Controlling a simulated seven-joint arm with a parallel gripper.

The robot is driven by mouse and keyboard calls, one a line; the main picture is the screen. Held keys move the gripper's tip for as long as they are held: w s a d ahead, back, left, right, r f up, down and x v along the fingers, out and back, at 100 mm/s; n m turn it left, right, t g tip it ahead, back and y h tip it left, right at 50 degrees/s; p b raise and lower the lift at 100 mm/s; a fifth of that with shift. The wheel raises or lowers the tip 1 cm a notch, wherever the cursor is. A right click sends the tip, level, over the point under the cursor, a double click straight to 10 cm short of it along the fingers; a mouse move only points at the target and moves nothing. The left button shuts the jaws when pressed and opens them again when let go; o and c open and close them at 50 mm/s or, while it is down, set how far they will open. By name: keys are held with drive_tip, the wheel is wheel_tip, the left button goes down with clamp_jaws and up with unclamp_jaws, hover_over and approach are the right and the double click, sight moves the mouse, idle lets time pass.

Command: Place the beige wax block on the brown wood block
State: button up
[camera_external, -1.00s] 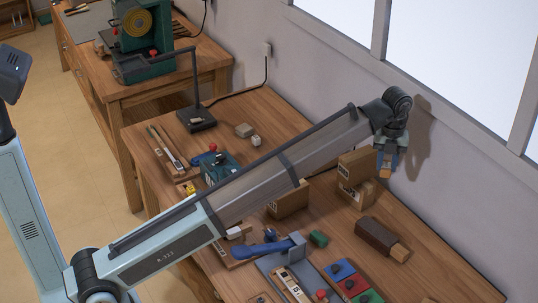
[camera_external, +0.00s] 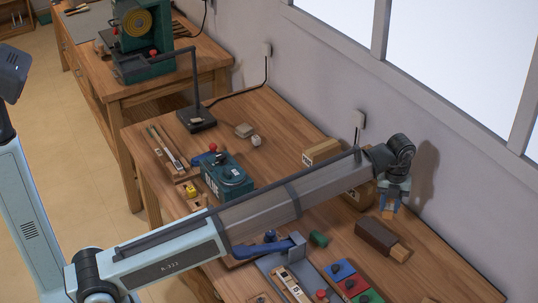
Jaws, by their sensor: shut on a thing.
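My gripper (camera_external: 387,212) points down at the right of the table, with its jaws shut on a small tan block (camera_external: 386,215), which I take to be the beige wax block. Only the lower part of it shows below the fingers. The brown wood block (camera_external: 376,236) lies on the table just below and in front of the gripper in the picture. It is long and dark, with a lighter end piece (camera_external: 400,252). The held block looks close behind or above its far end; I cannot tell the exact height gap.
Cardboard boxes (camera_external: 321,151) stand behind my forearm, one (camera_external: 358,196) close left of the gripper. Red, blue and green panels (camera_external: 351,283) lie at the front. A teal device (camera_external: 227,178) and a lamp base (camera_external: 197,119) are farther left. The right table end is clear.

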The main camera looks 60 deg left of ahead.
drive_tip(key=shift+f, duration=4.7)
drive_tip(key=shift+f, duration=0.1)
drive_tip(key=o, duration=1)
drive_tip(key=shift+o, duration=0.2)
wheel_tip(320, 180, up, 12)
drive_tip(key=shift+r, duration=0.15)
